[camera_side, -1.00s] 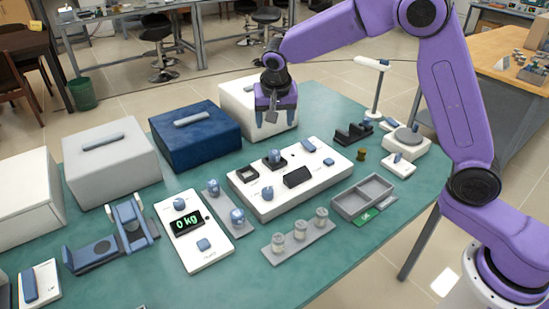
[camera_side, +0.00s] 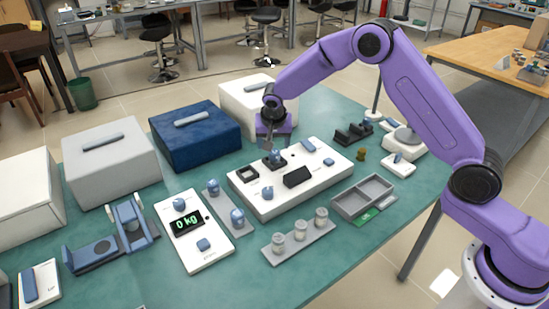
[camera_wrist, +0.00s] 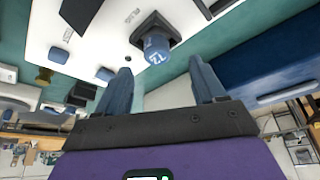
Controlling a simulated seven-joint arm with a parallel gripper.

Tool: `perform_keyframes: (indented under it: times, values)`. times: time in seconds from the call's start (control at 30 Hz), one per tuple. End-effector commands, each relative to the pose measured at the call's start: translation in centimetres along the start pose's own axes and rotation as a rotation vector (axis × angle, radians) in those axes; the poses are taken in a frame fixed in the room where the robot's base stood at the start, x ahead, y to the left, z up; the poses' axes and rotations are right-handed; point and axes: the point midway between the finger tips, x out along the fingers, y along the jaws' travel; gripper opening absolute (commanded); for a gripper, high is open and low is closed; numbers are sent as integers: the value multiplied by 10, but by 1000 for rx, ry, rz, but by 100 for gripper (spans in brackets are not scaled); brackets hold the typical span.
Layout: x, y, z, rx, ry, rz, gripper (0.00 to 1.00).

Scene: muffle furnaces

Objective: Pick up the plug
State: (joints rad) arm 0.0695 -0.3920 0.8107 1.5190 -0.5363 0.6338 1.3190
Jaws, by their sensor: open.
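The plug, a blue round-topped piece (camera_side: 275,156), stands upright in a black square socket (camera_side: 268,163) on the white panel (camera_side: 330,160). In the wrist view the plug (camera_wrist: 156,47) carries white marks and sits just beyond my fingertips. My gripper (camera_side: 271,143) is open, points down and is just above the plug, slightly toward the back. In the wrist view the two blue fingers (camera_wrist: 160,70) are apart with nothing between them; the plug lies ahead of the gap.
A blue furnace (camera_side: 195,138) and a white furnace (camera_side: 240,102) stand behind.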

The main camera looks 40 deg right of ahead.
Motion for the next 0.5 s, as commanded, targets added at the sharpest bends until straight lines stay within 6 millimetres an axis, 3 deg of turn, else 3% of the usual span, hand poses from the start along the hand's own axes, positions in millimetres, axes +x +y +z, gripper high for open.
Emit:
perform_keyframes:
  times: [0.5]
  values:
    - [52, 5, -5, 0, 0, -1, 69]
